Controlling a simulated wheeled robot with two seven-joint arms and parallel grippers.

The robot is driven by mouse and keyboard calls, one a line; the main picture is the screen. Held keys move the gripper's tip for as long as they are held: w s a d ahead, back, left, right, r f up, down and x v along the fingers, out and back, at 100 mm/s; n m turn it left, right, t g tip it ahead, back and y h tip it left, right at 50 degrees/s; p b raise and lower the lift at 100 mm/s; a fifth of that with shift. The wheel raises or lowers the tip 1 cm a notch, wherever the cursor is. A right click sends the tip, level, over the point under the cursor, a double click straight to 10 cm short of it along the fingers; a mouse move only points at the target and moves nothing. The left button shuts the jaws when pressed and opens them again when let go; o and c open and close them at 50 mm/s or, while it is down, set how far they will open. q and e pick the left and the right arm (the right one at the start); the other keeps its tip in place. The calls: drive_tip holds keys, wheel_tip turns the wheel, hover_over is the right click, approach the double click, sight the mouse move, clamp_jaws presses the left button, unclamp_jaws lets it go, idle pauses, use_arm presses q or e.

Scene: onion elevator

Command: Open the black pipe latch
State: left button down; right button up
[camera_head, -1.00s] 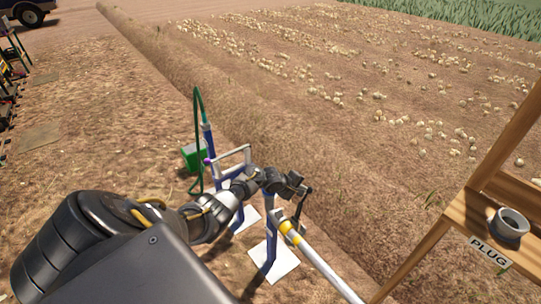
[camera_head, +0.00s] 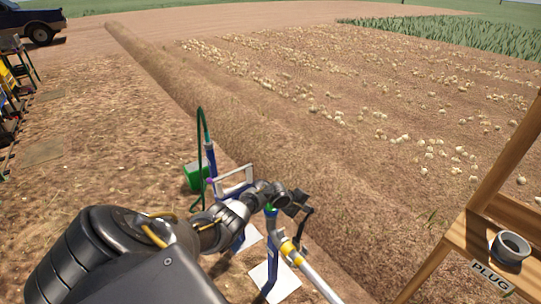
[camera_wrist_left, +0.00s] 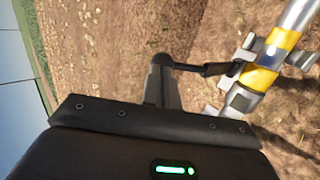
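The black pipe latch (camera_wrist_left: 212,69) is a thin dark lever on a pale pipe coupling with a yellow band (camera_wrist_left: 261,78), at the right of the left wrist view. In the head view the latch (camera_head: 304,226) rises from the yellow-banded pipe (camera_head: 288,247). My left gripper (camera_head: 297,205) is at the lever's free end, above and beside the pipe. In the wrist view its fingers (camera_wrist_left: 162,72) look together, with the lever coming out from between them; the grip itself is partly hidden. My right gripper is not in view.
A blue-legged pipe stand (camera_head: 270,268) on white plates and a green box (camera_head: 197,176) with a hose stand around my left arm. A wooden frame with a grey ring (camera_head: 510,248) and a PLUG label stands at the right. Open soil lies beyond.

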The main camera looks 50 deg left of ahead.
use_arm(q)
drive_tip(key=p+v, duration=0.7)
drive_tip(key=v, duration=0.7)
drive_tip(key=shift+s+f, duration=0.15)
drive_tip(key=shift+f, duration=0.05)
